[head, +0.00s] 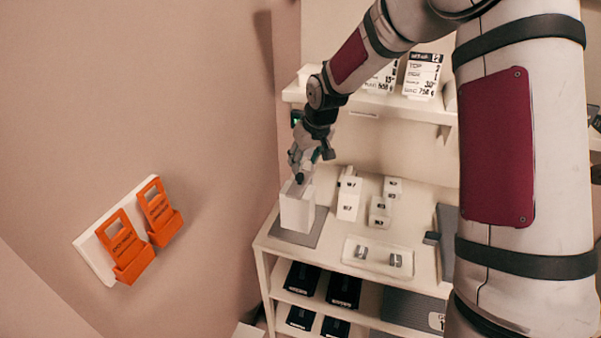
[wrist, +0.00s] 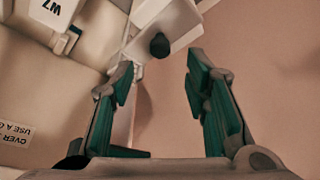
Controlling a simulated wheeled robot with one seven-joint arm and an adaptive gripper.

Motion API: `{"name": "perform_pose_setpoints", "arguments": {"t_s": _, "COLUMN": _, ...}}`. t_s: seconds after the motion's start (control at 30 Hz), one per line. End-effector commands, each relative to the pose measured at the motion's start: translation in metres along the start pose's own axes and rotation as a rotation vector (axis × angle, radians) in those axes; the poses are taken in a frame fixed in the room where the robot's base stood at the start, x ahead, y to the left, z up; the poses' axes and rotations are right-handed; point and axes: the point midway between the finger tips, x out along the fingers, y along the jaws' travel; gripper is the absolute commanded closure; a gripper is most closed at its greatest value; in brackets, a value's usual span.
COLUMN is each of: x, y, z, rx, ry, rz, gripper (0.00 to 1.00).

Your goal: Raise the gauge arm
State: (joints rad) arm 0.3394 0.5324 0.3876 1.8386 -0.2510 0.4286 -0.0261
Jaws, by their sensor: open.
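My gripper (head: 303,168) hangs over a white upright block (head: 297,209) on a grey mat (head: 298,230) at the left end of the bench. In the wrist view my gripper (wrist: 160,78) has its two green-padded fingers spread, with nothing between them. A dark round knob (wrist: 160,45) on a pale plate-like part (wrist: 165,18) shows just beyond the fingertips, roughly centred in the gap. This may be the gauge arm; I cannot tell for sure. The fingers look apart from the knob. In the head view my gripper hides much of the block's top.
White numbered blocks (head: 348,198) stand close to the right of the mat. A shallow tray (head: 378,257) with two small metal pieces lies in front. A shelf with price cards (head: 421,76) runs above. Orange holders (head: 126,247) hang on the left wall.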

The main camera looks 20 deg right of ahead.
Motion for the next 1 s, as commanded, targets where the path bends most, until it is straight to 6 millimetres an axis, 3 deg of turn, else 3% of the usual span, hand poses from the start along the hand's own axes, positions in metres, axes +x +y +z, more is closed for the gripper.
{"name": "perform_pose_setpoints", "arguments": {"t_s": 0.1, "x": 0.024, "y": -0.001, "z": 0.001, "rx": -0.001, "ry": -0.002, "rz": -0.002, "gripper": 0.57}}
{"name": "perform_pose_setpoints", "arguments": {"t_s": 0.33, "x": 0.055, "y": 0.0, "z": 0.0, "rx": -0.001, "ry": -0.001, "rz": -0.001, "gripper": 0.57}}
{"name": "perform_pose_setpoints", "arguments": {"t_s": 0.77, "x": 0.066, "y": 0.0, "z": 0.0, "rx": 0.0, "ry": 0.0, "rz": 0.0, "gripper": 0.57}}
{"name": "perform_pose_setpoints", "arguments": {"t_s": 0.8, "x": 0.066, "y": 0.0, "z": 0.0, "rx": 0.0, "ry": 0.0, "rz": 0.0, "gripper": 0.6}}
{"name": "perform_pose_setpoints", "arguments": {"t_s": 1.0, "x": 0.066, "y": 0.0, "z": 0.0, "rx": 0.0, "ry": 0.0, "rz": 0.0, "gripper": 1.0}}
